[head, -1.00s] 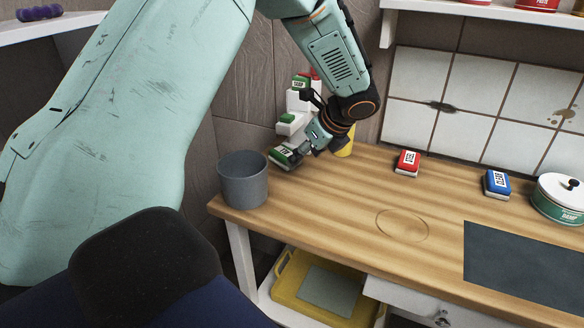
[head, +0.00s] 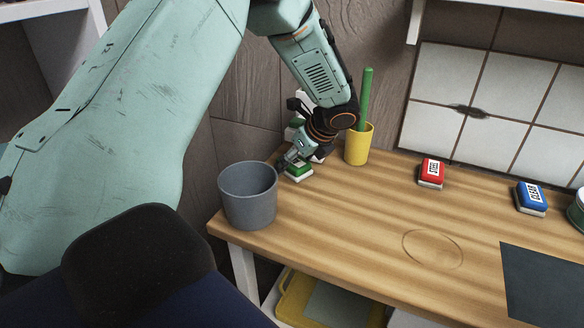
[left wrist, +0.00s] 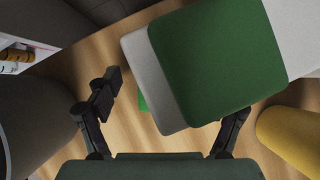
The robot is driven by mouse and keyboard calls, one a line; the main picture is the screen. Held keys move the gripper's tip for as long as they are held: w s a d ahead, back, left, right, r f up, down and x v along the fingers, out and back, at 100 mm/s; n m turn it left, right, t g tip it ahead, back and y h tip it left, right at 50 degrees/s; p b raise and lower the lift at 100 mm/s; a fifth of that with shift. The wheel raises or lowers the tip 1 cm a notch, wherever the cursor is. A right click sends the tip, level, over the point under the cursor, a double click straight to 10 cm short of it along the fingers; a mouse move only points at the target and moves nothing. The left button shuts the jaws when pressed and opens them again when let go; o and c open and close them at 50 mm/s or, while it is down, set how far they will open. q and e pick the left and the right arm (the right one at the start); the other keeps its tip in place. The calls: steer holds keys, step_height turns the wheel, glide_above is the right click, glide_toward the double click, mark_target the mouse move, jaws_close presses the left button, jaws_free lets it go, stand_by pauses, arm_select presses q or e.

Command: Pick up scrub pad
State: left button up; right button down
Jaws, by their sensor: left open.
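A green scrub pad with a pale base (head: 298,170) lies near the back left of the wooden counter, just right of the grey cup. My left gripper (head: 290,160) is open and low over this pad, hiding part of it. In the left wrist view the open fingers (left wrist: 172,100) have a small green patch (left wrist: 143,103) between them, perhaps the pad. A large green-topped pale block (left wrist: 215,65) covers much of that view, so contact cannot be told. My right gripper is not in view.
A grey cup (head: 248,195) stands left of the gripper and a yellow cup with a green stick (head: 358,146) right of it. A white stand behind is mostly hidden. Red (head: 432,172) and blue (head: 531,197) pads lie farther right. The counter's middle is clear.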

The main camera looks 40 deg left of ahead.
arm_select(q)
steer(key=shift+w+d+r, duration=0.15)
steer(key=shift+d, duration=0.1)
steer(key=shift+w, duration=0.1)
steer(key=shift+c, duration=0.4)
steer(key=shift+a+f, duration=0.2)
steer(key=shift+a, duration=0.15)
steer(key=c, duration=0.3)
steer(key=shift+s, duration=0.25)
steer(key=shift+c, duration=0.8)
steer(key=shift+w+d+r, duration=0.1)
steer(key=shift+d+r, duration=0.1)
steer(key=shift+d, duration=0.05)
steer(key=c, duration=0.3)
steer(key=shift+w, duration=0.1)
steer(key=shift+c, duration=0.8)
steer(key=shift+a+f, duration=0.15)
steer(key=shift+a, duration=0.05)
steer(key=shift+c, duration=1.2)
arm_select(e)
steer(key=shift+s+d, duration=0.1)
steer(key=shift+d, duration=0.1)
